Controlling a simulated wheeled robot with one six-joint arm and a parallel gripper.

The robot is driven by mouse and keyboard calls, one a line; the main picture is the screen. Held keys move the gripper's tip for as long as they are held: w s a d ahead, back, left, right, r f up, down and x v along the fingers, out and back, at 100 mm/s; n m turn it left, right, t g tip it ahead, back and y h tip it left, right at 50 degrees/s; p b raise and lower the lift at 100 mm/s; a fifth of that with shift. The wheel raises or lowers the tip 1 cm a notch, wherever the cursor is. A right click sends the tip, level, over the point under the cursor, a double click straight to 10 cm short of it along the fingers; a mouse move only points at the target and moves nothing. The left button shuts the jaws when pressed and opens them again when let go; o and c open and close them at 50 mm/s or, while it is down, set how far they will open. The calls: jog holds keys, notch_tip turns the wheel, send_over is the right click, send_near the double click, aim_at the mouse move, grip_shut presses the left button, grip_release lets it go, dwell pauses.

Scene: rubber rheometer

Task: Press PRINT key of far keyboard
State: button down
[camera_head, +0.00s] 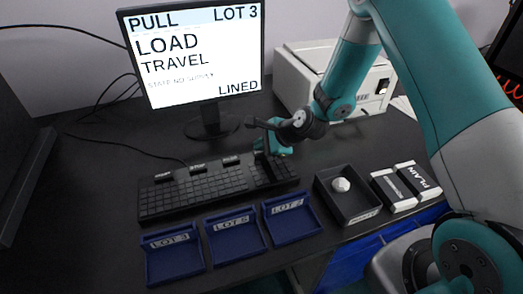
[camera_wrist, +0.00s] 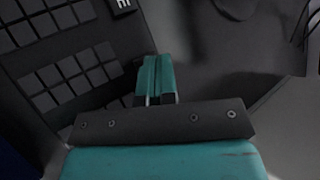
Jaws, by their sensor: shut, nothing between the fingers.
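A black keyboard (camera_head: 205,190) lies on the dark desk below the monitor. Raised labelled keys line its back edge, among them a STOP key (camera_head: 197,168); the other labels are too small to read surely. No PRINT lettering is readable. My gripper (camera_head: 268,153) is shut and empty at the keyboard's back right end, and hides part of that corner. In the wrist view my shut fingers (camera_wrist: 156,78) are beside the keyboard's (camera_wrist: 75,70) edge. A key with partly cut-off white lettering (camera_wrist: 122,5) shows at the top. Contact cannot be told.
The monitor (camera_head: 195,50) stands behind the keyboard, with a white machine (camera_head: 330,80) to its right. Blue trays (camera_head: 235,252) line the front. A black bin (camera_head: 349,208) holding a pale lump and white-labelled blocks (camera_head: 392,190) lie right.

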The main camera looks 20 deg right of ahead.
aim_at(262, 153)
jog(key=shift+r+p, duration=0.4)
jog(key=shift+r, duration=0.35)
notch_tip(262, 153, up, 5)
jog(key=p, duration=0.4)
dwell(0.5)
